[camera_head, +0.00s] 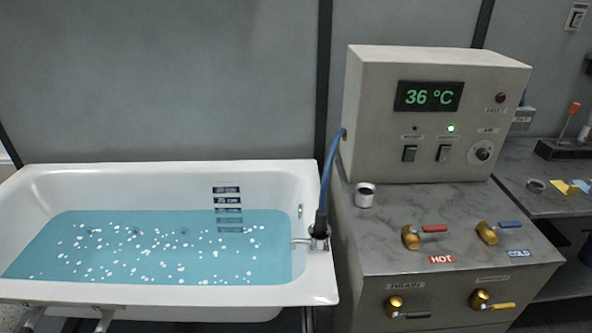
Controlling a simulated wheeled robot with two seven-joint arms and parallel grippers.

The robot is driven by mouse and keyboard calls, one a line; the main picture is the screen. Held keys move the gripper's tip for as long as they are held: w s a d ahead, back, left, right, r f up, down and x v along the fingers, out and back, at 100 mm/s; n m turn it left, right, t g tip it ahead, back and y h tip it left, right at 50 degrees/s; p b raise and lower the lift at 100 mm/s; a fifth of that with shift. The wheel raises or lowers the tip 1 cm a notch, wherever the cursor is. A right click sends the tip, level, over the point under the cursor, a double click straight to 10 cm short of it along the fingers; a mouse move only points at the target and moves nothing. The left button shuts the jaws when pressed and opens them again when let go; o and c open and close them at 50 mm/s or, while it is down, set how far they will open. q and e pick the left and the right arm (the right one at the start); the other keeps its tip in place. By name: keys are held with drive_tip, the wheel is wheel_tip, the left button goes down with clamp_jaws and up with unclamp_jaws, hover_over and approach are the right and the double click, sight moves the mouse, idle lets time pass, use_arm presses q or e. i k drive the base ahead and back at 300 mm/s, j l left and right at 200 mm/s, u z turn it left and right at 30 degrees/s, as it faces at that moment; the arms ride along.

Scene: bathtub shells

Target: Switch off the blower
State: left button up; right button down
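A beige control box (375,115) stands on the counter at the right. Its green display (429,96) reads 36 °C. The small lamp (451,128) above the grey switch glows green; the lamp above the green switch is dark. The labels above both switches are too small to read surely, so I cannot tell which is the blower's. A round dial (482,152) is at the right.
A white bathtub (170,293) with blue water and many white bubbles fills the left. A blue hose (328,172) runs from the box to the tub rim. Red (434,229) and blue (509,225) valve handles and a small metal cup (365,195) stand on the counter before the box.

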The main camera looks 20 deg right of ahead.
sight(444, 154)
drive_tip(key=z, duration=1.45)
drive_tip(key=i+l+u, duration=0.3)
drive_tip(key=i+l, duration=0.15)
drive_tip(key=l, duration=0.2)
drive_tip(key=i+l+u, duration=0.1)
drive_tip(key=l, duration=0.25)
drive_tip(key=i+l+u, duration=0.15)
drive_tip(key=i+l, duration=0.15)
